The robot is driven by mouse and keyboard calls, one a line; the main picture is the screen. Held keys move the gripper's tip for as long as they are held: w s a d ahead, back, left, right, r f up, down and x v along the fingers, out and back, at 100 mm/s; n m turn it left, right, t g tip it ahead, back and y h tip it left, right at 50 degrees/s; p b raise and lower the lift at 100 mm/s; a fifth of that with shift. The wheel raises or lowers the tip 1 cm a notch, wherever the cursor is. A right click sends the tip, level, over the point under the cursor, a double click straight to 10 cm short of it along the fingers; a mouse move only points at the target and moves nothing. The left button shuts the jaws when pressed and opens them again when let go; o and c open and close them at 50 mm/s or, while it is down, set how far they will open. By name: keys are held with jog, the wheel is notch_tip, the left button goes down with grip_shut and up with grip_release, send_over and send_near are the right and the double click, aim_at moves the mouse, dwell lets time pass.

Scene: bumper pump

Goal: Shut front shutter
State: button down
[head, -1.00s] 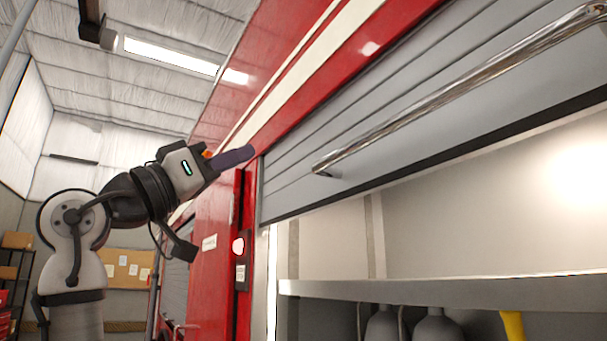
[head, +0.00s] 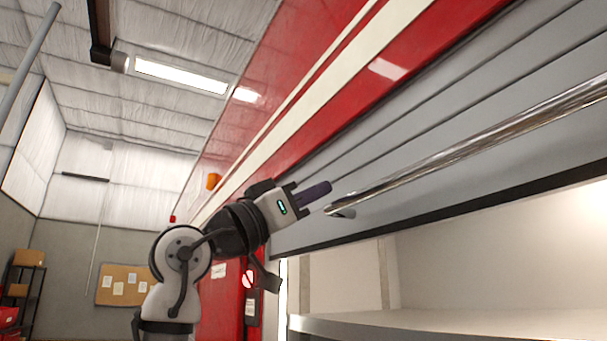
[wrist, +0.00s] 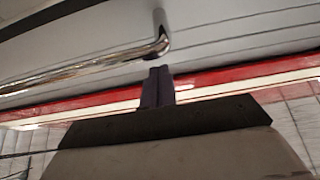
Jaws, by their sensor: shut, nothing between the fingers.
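The front shutter (head: 400,167) is a grey slatted roll-up panel on the red truck. It is partly raised, with the compartment open below its dark bottom edge. A chrome bar handle (head: 470,146) runs along its lower part. My gripper (head: 328,187) has purple fingers, shut and empty, close to the handle's left end in the head view. In the wrist view my gripper (wrist: 157,70) points at the shutter face, just below the bent end of the handle (wrist: 90,67). I cannot tell whether the fingers touch the shutter.
The open compartment has a pale shelf (head: 450,325) below the shutter. A red truck panel with a white stripe (head: 330,75) borders the shutter. A cork board (head: 124,284) and a rack (head: 22,290) stand far left. The space left of the truck is open.

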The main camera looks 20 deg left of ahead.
jog(key=shift+d+f, duration=0.2)
jog(key=shift+f, duration=0.25)
jog(key=shift+f, duration=0.1)
